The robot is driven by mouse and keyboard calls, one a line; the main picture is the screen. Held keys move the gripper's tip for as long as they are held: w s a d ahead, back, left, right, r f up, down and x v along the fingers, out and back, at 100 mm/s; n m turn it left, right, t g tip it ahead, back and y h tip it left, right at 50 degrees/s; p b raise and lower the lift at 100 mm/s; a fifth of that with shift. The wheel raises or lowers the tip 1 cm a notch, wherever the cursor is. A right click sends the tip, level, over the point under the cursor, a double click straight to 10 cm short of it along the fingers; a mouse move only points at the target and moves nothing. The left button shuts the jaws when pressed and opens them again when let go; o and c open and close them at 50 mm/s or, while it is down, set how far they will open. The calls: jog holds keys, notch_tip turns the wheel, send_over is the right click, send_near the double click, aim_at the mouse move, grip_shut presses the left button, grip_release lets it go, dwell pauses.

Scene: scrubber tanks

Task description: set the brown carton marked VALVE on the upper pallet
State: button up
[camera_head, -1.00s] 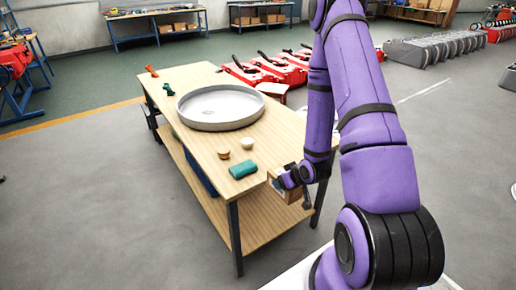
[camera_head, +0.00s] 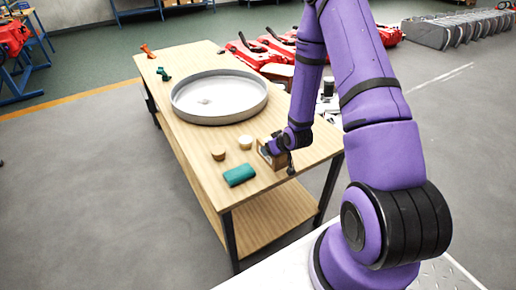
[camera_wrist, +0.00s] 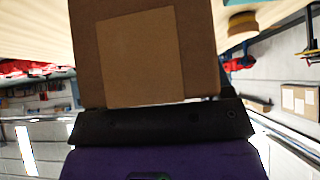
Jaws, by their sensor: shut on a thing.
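A brown carton (camera_head: 267,156) is in my gripper (camera_head: 276,147) at the near right part of the wooden table (camera_head: 200,139). In the wrist view, the carton (camera_wrist: 196,45) fills the upper middle, with a lighter tan panel on its face, and the dark gripper bar lies along its lower edge. I can read no VALVE mark. My gripper is shut on the carton. The purple wrist hides part of it in the head view. I cannot tell whether the carton touches the tabletop. I can make out no pallet in these views.
A round grey tray (camera_head: 219,121) takes up the middle of the tabletop. A teal block (camera_head: 239,175), a tan round piece (camera_head: 218,153) and a cream one (camera_head: 245,142) lie near the carton. The table has a lower shelf (camera_head: 262,221). Red machines (camera_head: 257,52) stand behind.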

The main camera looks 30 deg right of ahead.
aim_at(258, 148)
jog(key=w+a, duration=0.1)
jog(key=w, duration=0.3)
jog(key=w+a, duration=0.1)
jog(key=w, duration=0.1)
jog(key=shift+a+f, duration=0.3)
jog(key=shift+a, duration=0.05)
jog(key=f, duration=0.2)
jog(key=shift+w+a+f, duration=0.2)
jog(key=shift+w+f, duration=0.1)
jog(key=shift+w, duration=0.1)
jog(key=shift+f, duration=0.5)
jog(key=shift+f, duration=0.15)
jog(key=o, duration=1.2)
